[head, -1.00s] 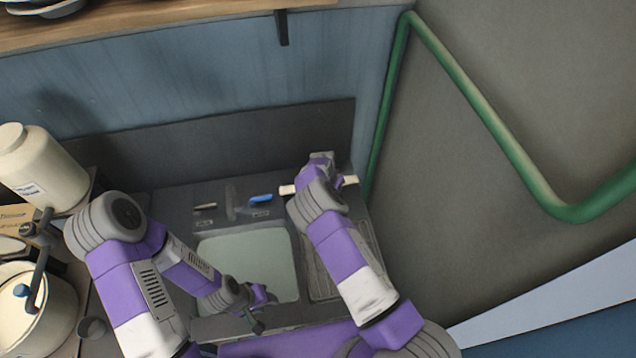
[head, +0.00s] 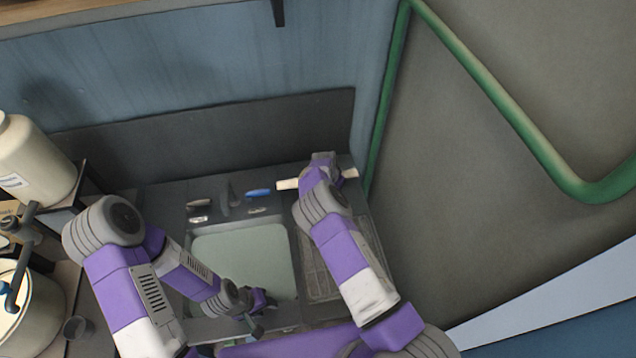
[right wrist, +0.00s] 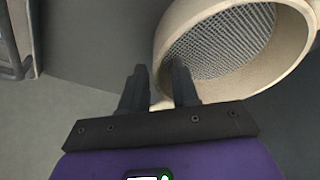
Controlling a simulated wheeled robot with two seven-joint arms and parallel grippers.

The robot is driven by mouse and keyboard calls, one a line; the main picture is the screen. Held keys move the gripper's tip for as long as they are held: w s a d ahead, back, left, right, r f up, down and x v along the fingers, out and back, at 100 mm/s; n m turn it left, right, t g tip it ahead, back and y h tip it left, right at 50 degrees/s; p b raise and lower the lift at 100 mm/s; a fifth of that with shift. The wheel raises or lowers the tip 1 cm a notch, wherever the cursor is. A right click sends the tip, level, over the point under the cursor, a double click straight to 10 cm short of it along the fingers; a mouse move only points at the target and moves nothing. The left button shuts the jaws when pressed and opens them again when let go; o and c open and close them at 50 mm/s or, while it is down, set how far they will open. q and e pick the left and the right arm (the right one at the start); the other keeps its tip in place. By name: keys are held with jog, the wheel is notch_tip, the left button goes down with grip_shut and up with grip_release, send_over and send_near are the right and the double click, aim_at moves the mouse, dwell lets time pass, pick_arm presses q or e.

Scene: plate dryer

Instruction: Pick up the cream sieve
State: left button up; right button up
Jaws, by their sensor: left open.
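The cream sieve (right wrist: 290,62) shows in the right wrist view as a thick round cream rim around a grey wire mesh. In the head view only cream bits of it (head: 287,184) show on both sides of my right gripper (head: 323,160), whose arm covers the rest. In the right wrist view the two dark fingers of my right gripper (right wrist: 159,68) stand a little apart at the sieve's left side. A bit of cream shows between them, but I cannot tell whether they grip it. My left gripper (head: 262,300) is open and empty over the sink's front edge.
A pale green sink basin (head: 245,255) lies between my arms, with a ribbed drainboard (head: 315,270) at its right. A blue-handled thing (head: 258,193) lies behind the basin. A cream jar (head: 35,165) and a pot (head: 35,315) stand left. A green pipe (head: 490,85) runs along the right wall.

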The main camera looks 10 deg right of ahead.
grip_shut()
